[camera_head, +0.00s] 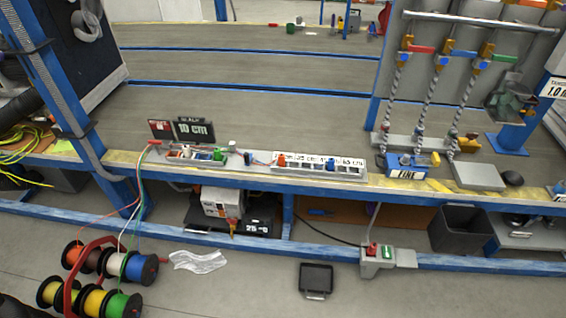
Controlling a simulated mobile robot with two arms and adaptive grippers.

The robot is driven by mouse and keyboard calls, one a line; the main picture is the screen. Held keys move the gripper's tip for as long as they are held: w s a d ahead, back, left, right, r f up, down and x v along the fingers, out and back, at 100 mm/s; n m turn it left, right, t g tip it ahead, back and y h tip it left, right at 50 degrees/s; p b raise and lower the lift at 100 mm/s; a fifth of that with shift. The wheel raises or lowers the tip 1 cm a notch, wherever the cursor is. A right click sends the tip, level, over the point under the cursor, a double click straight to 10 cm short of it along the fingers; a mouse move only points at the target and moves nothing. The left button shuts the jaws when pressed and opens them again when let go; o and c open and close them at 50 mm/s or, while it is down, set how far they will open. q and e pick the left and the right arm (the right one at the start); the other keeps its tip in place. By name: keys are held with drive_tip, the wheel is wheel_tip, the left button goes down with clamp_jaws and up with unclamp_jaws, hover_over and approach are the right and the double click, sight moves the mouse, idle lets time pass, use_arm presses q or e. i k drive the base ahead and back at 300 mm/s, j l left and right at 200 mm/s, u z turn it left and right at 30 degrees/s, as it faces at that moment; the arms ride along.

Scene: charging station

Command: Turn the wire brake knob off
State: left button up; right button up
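A red spool rack (68,298) stands on the floor at the lower left and carries several wire spools. A black-sided spool with blue (135,267) sits at the right end of its back row. A small red piece (163,260) sticks out beside that spool; it may be the wire brake knob, but it is too small to tell, and so is its setting. Red, white and green wires (139,190) run from the spools up to the bench.
The blue-framed bench (330,190) crosses the middle, with a connector strip (318,165) on it. Crumpled clear film (198,261), a black case (316,280) and a grey pedal box (378,266) lie on the floor. Floor right of the spools is mostly clear.

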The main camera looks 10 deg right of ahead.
sight(157, 143)
drive_tip(key=i+j+u, duration=0.15)
drive_tip(key=i+j, duration=0.2)
drive_tip(key=i+j+u, duration=0.2)
drive_tip(key=i, duration=0.3)
drive_tip(key=i+j+u, duration=0.15)
drive_tip(key=i, duration=0.3)
drive_tip(key=j, duration=0.1)
